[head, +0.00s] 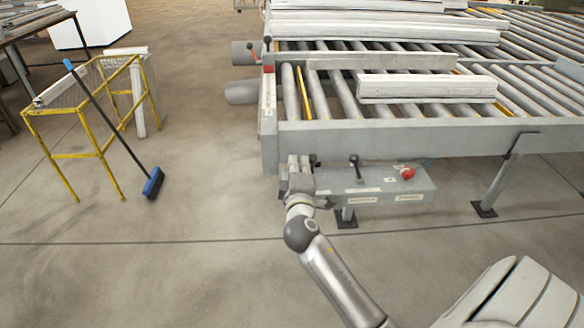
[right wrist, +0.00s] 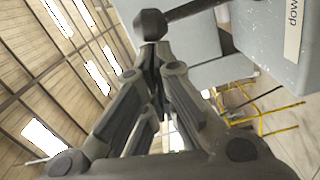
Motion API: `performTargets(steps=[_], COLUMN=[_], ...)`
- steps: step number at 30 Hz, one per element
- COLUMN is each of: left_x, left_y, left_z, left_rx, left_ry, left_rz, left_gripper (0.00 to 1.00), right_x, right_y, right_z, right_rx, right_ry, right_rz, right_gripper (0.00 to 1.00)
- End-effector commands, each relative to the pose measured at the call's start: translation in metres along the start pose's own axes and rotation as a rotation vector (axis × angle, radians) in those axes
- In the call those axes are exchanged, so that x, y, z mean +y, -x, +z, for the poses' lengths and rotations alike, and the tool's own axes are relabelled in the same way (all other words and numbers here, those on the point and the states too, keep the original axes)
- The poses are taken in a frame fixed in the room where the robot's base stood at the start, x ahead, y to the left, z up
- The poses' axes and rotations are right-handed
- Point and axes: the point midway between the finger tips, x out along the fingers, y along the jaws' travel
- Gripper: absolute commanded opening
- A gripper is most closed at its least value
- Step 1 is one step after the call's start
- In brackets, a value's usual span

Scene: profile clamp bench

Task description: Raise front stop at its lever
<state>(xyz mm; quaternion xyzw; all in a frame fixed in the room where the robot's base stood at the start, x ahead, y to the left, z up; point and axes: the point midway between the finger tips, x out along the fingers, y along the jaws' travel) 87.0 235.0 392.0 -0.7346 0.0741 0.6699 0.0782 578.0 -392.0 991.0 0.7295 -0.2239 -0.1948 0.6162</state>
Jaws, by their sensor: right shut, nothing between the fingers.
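A grey control box (head: 380,186) hangs under the front rail of the roller bench. A black lever (head: 354,166) stands on its top, left of a red button (head: 408,173). My right gripper (head: 299,160) is at the left end of the box, its fingers closed and empty. In the right wrist view, a dark lever with a round knob (right wrist: 150,24) shows just beyond the closed fingertips (right wrist: 154,66). I cannot tell whether they touch. A label beside it (right wrist: 294,28) reads "dow", cut off. The front stop cannot be told apart. My left gripper is not in view.
The roller bench (head: 420,138) carries several pale profiles (head: 425,88). A red-and-black lever (head: 267,55) is on its left end. A bench leg (head: 500,178) stands at right. A yellow rack (head: 72,156) and a blue broom (head: 153,183) are at left. The floor between is clear.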

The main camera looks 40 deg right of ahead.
Motion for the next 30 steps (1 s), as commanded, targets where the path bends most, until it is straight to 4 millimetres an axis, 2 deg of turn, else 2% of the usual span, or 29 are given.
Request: performTargets(steps=[9, 15, 30], left_x=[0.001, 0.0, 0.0], left_y=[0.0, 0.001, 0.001], left_z=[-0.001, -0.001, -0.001], left_rx=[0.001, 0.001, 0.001], left_ry=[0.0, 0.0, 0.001], left_rz=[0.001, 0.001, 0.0], left_gripper=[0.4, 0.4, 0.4], right_x=[0.01, 0.013, 0.014], right_y=[-0.001, -0.001, -0.002], right_z=[0.02, 0.028, 0.032], right_rx=[0.0, 0.0, 0.001], right_ry=[-0.224, -0.307, -0.352], right_rz=[-0.012, -0.017, -0.019], right_gripper=[0.0, 0.0, 0.0])
